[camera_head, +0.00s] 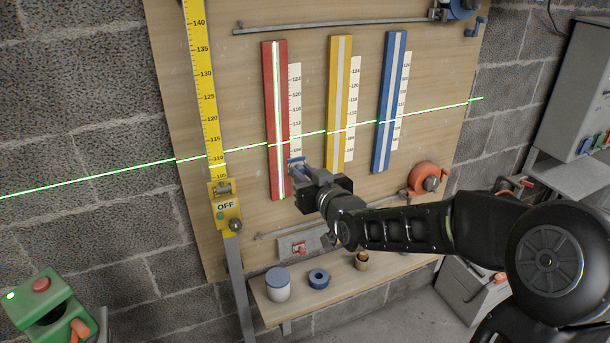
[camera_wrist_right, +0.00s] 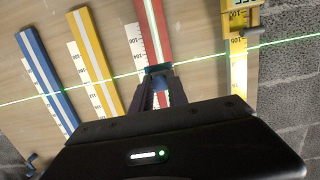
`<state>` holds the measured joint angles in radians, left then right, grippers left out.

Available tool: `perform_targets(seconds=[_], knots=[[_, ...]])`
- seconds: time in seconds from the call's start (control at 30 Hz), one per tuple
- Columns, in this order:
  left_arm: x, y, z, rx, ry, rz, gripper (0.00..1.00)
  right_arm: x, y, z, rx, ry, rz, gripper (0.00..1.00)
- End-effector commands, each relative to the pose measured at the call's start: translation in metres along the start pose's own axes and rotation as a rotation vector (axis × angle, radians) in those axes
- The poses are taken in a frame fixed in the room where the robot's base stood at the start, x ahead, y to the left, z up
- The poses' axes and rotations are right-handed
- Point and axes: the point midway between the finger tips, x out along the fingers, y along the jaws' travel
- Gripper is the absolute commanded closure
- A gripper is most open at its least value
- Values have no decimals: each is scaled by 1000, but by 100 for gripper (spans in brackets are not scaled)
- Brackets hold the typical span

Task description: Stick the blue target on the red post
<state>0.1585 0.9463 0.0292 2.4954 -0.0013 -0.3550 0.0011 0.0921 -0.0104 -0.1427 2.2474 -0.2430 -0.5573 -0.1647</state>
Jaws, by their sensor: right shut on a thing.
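The red post (camera_head: 273,100) stands upright on the wooden board, with a pale stripe down its middle and a white scale beside it. It also shows in the right wrist view (camera_wrist_right: 155,32). My right gripper (camera_head: 301,170) is in front of the red post's lower part and shut on the small blue target (camera_head: 296,162). In the right wrist view the blue target (camera_wrist_right: 158,81) sits between the fingertips, in front of the red post, near the green line. I cannot tell whether it touches the post. My left gripper is not in view.
A green laser line (camera_head: 130,172) crosses the board and posts. A yellow post (camera_head: 334,110) and blue post (camera_head: 384,110) stand to the right. A yellow ruler (camera_head: 207,90) is at left.

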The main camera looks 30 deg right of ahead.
Motion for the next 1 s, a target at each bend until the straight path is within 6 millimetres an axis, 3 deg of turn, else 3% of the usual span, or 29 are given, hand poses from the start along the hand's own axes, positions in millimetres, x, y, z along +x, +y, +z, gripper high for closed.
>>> perform_targets(seconds=[0.7,1.0], knots=[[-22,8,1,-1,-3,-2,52,74,-1,-12,0,0,-1,100],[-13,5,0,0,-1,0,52,95,-1,-13,0,1,-1,100]])
